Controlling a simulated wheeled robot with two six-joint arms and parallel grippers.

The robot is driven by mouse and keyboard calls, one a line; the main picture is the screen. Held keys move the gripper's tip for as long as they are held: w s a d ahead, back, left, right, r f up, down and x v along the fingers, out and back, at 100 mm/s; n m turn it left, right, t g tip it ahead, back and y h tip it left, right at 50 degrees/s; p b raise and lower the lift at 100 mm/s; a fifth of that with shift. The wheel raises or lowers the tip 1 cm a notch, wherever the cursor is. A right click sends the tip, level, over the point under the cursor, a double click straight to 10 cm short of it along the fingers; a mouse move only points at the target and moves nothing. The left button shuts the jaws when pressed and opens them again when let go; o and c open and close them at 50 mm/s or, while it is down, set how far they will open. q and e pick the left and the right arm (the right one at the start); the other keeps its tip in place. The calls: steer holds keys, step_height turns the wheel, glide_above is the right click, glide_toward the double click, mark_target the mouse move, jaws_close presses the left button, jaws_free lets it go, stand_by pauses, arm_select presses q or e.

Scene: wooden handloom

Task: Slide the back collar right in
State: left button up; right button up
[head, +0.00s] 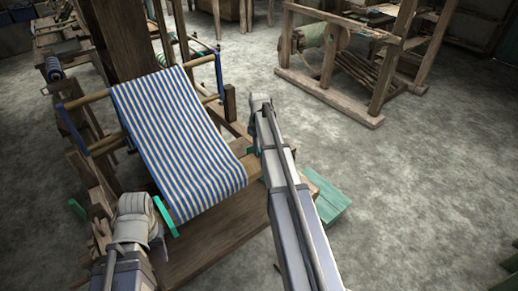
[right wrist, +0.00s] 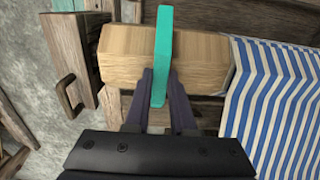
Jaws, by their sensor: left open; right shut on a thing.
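A teal collar (right wrist: 162,50) stands upright as a thin plate across a pale wooden beam (right wrist: 205,62) in the right wrist view. My right gripper (right wrist: 160,98) is shut on the collar's near end. The collar is apart from the striped cloth (right wrist: 275,100), with bare beam between them. In the head view my right gripper (head: 259,112) is at the cloth's right side, its fingertips hidden. My left gripper (head: 134,212) is open by the cloth's near left corner. Green pieces show on either side of it, one at the left (head: 77,208) and one by the cloth's edge (head: 166,217).
The loom's wooden post (head: 110,35) rises behind the blue-striped cloth. A green bench or box (head: 332,205) stands on the floor right of my right arm. Another wooden frame (head: 330,95) stands at the back right. The grey floor between is clear.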

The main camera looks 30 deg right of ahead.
mark_target(244, 162)
jaws_close()
stand_by(0.3)
stand_by(0.6)
steer(key=a, duration=0.5)
steer(key=s+a, duration=0.1)
steer(key=a, duration=0.1)
steer(key=shift+a, duration=0.15)
steer(key=shift+o, duration=0.7)
jaws_free()
steer(key=o, duration=0.5)
steer(key=shift+r, duration=0.1)
